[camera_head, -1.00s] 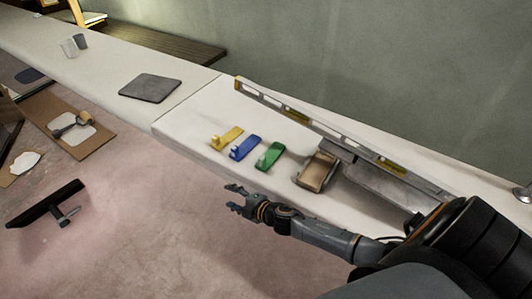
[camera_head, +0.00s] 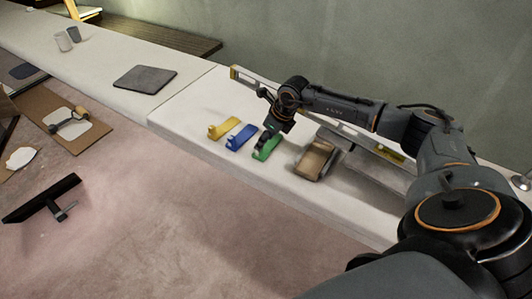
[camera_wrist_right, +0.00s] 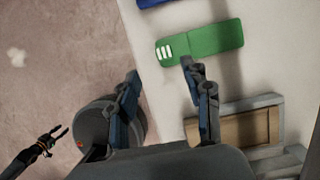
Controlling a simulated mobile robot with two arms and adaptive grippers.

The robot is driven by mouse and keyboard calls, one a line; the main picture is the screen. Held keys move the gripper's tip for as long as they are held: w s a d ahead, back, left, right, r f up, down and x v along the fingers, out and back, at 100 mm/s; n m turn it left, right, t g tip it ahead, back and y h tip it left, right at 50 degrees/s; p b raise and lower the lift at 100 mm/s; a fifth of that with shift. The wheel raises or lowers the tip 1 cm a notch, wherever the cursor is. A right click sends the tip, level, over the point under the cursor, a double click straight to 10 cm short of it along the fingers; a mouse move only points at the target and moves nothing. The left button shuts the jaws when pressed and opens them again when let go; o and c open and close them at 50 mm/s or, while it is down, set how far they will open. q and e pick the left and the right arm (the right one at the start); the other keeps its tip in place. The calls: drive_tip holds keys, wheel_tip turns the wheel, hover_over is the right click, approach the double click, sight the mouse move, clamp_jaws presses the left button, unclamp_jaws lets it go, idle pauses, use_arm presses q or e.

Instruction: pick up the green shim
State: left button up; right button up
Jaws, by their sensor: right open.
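The green shim (camera_head: 267,153) lies on the white counter, at the right end of a row with a yellow and a blue one. In the right wrist view the green shim (camera_wrist_right: 212,42) lies flat, with white bars at its left end. My right gripper (camera_head: 266,138) is just above it, pointing down. In the wrist view the right gripper (camera_wrist_right: 160,68) is open and empty. Its right fingertip overlaps the shim's near edge; its left fingertip is off to the shim's left. My left gripper (camera_wrist_right: 57,132) shows small at the wrist view's lower left, fingers apart.
The blue shim (camera_head: 241,137) and yellow shim (camera_head: 224,128) lie to the left. A tan-topped block (camera_head: 314,160) sits close on the right. A long level (camera_head: 239,74) lies behind, partly hidden by my arm. A dark mat (camera_head: 145,79) lies farther left.

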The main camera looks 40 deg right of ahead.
sight(270, 145)
drive_tip(key=b+x, duration=0.1)
drive_tip(key=x, duration=0.1)
drive_tip(key=shift+w+f, duration=0.1)
drive_tip(key=shift+f, duration=0.15)
drive_tip(key=b+x, duration=0.4)
drive_tip(key=shift+w+d, duration=0.3)
drive_tip(key=shift+w+a+f, duration=0.1)
drive_tip(key=shift+w+f, duration=0.15)
drive_tip(key=shift+f, duration=0.2)
use_arm(q)
wheel_tip(270, 145, down, 6)
drive_tip(key=shift+f, duration=0.15)
use_arm(e)
drive_tip(key=shift+r, duration=0.1)
use_arm(q)
drive_tip(key=shift+s, duration=0.1)
use_arm(e)
drive_tip(key=shift+c, duration=0.2)
use_arm(q)
drive_tip(key=shift+d, duration=0.1)
use_arm(e)
clamp_jaws()
